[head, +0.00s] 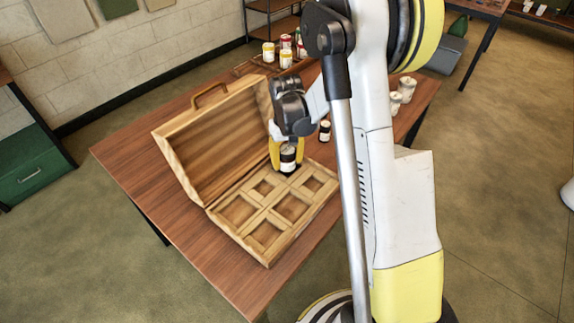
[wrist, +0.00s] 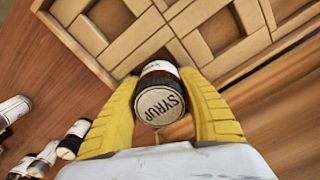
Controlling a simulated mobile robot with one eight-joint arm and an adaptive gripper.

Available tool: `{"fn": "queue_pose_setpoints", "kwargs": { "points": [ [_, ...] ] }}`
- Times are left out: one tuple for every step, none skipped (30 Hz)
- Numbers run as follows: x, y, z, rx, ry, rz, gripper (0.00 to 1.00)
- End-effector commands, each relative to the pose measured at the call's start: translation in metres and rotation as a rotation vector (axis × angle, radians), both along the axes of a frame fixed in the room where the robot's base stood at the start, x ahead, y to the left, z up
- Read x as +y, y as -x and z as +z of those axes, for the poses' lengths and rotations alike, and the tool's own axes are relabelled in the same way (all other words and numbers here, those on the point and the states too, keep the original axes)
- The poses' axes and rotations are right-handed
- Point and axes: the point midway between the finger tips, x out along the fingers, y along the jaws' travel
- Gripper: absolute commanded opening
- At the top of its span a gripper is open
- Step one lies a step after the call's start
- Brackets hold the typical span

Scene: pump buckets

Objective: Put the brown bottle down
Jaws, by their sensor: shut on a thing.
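The brown bottle (head: 288,158) has a dark body and a white label. In the wrist view the bottle (wrist: 159,97) shows a cap reading SYRUP. My gripper (head: 287,153), with yellow fingers, is shut on it, one finger on each side. In the wrist view my gripper (wrist: 163,90) grips it near the cap. The bottle is upright over the back corner of the open wooden case (head: 232,229). The case has several square compartments; those in view look empty. The bottle hides the compartment beneath it. I cannot tell whether its base is inside or above.
A small dark bottle (head: 324,131) stands on the wooden table (head: 122,155), right of the case. White jars (head: 394,103) stand farther right. Several cans and jars (head: 285,58) stand at the back. The raised case lid (head: 213,135) is left of my gripper. Table front-left is clear.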

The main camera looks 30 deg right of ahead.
Motion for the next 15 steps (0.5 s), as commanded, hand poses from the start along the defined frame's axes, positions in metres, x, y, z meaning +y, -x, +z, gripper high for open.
{"fn": "queue_pose_setpoints", "kwargs": {
  "points": [
    [-0.0001, -0.0001, -0.0079, 0.000, 0.000, 0.000, 0.08],
    [-0.0002, 0.0000, -0.0085, 0.000, 0.000, 0.000, 0.08],
    [-0.0002, 0.0000, -0.0079, 0.000, 0.000, 0.000, 0.08],
    [-0.0002, 0.0001, -0.0071, 0.000, 0.000, 0.000, 0.08],
    [-0.0002, 0.0001, -0.0066, 0.000, 0.000, 0.000, 0.08],
    [-0.0003, 0.0002, -0.0063, 0.000, 0.000, 0.000, 0.08],
    [-0.0003, 0.0002, -0.0062, 0.000, 0.000, 0.000, 0.08],
    [-0.0003, 0.0001, -0.0063, 0.000, 0.000, 0.000, 0.08],
    [-0.0003, 0.0001, -0.0072, 0.000, 0.000, 0.000, 0.08],
    [-0.0003, 0.0002, -0.0083, 0.000, 0.000, 0.000, 0.08],
    [-0.0003, 0.0002, -0.0095, 0.000, 0.000, 0.000, 0.08],
    [-0.0004, 0.0002, -0.0110, 0.000, 0.000, 0.000, 0.08],
    [-0.0004, 0.0002, -0.0100, 0.000, 0.000, 0.000, 0.54],
    [-0.0004, 0.0002, -0.0096, 0.000, 0.000, 0.000, 0.54],
    [-0.0004, 0.0002, -0.0095, 0.000, 0.000, 0.000, 0.54]
  ]
}}
